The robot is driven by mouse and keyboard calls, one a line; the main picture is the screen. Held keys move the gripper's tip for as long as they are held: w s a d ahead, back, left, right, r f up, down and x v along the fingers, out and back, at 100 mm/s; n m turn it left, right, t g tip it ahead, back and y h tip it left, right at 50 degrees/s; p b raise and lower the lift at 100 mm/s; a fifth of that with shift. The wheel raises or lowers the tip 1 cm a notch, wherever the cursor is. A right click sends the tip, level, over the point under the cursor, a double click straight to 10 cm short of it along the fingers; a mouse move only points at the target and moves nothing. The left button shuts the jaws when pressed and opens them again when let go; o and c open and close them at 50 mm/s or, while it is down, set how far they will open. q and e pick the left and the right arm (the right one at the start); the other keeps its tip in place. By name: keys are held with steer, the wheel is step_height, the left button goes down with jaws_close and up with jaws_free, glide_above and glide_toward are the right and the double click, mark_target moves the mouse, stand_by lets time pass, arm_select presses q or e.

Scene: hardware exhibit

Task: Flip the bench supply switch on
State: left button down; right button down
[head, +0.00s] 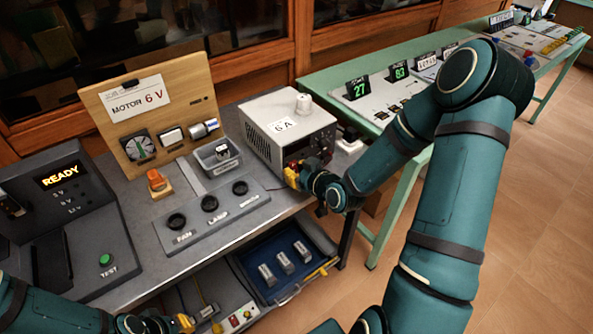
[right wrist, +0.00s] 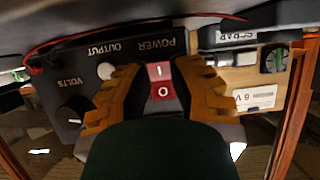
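The bench supply (head: 265,125) is a pale grey box with a "6 A" label, standing at the right end of the grey bench. Its dark front panel (right wrist: 75,80) appears upside down in the right wrist view. The red power switch (right wrist: 161,81) is a rocker marked I and O; I cannot tell which half is pressed in. My right gripper (head: 295,174) is at the front panel. In the right wrist view its yellow fingers (right wrist: 158,70) are apart, one on each side of the switch. My left gripper (head: 190,321) is at the bottom edge, partly cut off.
A blue tray (head: 285,262) is below. A green table (head: 370,125) stands behind my right arm.

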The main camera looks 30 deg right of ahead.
stand_by(0.4)
steer(key=shift+f+t, duration=0.2)
steer(key=shift+t, duration=0.8)
steer(key=shift+w+t, duration=0.1)
steer(key=shift+t, duration=0.8)
steer(key=c, duration=0.8)
jaws_free()
steer(key=shift+w, duration=0.1)
steer(key=s, duration=0.7)
steer(key=shift+s+d+r, duration=0.2)
steer(key=shift+s+d, duration=0.05)
steer(key=shift+s, duration=0.05)
